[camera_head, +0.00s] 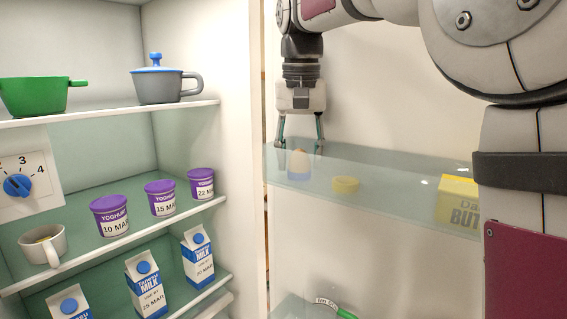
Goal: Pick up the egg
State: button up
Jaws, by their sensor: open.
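The egg (298,163) is a pale orange-tan rounded shape in a small blue-purple cup (299,176). It stands upright at the left end of the fridge door shelf and shows through the clear shelf front. My gripper (302,146) points down from above, its two fingers spread apart and empty. In this view the fingertips appear on either side of and slightly above the egg. I cannot tell how far apart in depth they are.
On the door shelf (400,196) are a yellow round item (345,184) and a yellow butter box (457,202). Fridge shelves at left hold a green pot (35,96), a grey pot (160,87), yoghurts (160,198), milk cartons (146,284) and a mug (42,245).

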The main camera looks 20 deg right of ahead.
jog(key=c, duration=0.9)
jog(key=shift+r, duration=0.15)
